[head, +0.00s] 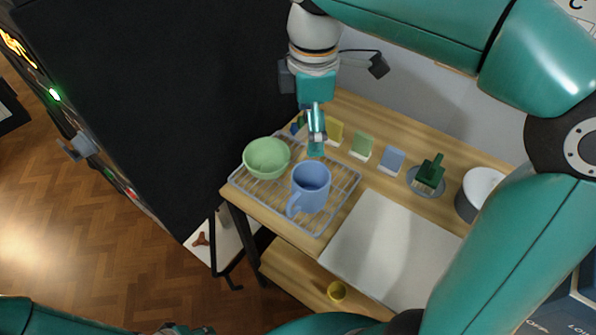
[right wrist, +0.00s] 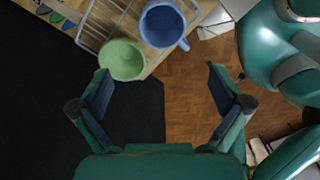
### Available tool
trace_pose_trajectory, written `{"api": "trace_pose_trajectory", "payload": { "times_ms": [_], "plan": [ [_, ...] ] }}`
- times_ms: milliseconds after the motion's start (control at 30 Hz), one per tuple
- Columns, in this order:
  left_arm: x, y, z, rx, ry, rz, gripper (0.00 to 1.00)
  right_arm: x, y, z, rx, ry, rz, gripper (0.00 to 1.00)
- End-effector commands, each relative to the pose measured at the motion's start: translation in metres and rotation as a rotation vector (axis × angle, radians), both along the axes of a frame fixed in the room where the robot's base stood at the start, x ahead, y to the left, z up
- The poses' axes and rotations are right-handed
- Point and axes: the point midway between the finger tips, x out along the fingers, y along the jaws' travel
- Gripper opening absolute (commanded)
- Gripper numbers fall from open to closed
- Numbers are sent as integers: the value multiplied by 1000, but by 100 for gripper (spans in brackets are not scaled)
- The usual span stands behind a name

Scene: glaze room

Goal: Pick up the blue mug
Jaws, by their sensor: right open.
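The blue mug (head: 310,188) stands upright on a wire rack (head: 345,198) on the wooden table, its handle toward the lower left in the head view. My right gripper (head: 316,150) is above the rack at the mug's far side, with nothing in it. In the right wrist view its two fingers are spread wide (right wrist: 157,72). The mug (right wrist: 162,24) also shows there, beyond the fingertips and outside the jaws, its open top visible. I do not see my left gripper.
A green bowl (head: 267,157) stands on the rack, left of the mug. Yellow, green and blue tiles (head: 391,160) stand behind. A green tool (head: 430,172) rests on a grey disc. A white board (head: 385,245) lies right. A black cabinet (head: 160,90) rises left.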

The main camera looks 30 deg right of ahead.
Motion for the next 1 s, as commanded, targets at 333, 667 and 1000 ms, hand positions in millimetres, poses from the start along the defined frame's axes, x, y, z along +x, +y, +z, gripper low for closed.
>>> {"api": "trace_pose_trajectory", "payload": {
  "times_ms": [333, 667, 1000],
  "plan": [
    [-1, 0, -7, 0, 1, 0, 40, -5, -5, -56, -1, 7, -17, 100],
    [0, 0, -9, 0, 1, 0, 40, -5, -6, -111, -1, 4, -19, 100],
    [0, 0, -6, 0, 0, 0, 40, -9, -4, -139, 0, 7, -20, 100]
  ]
}}
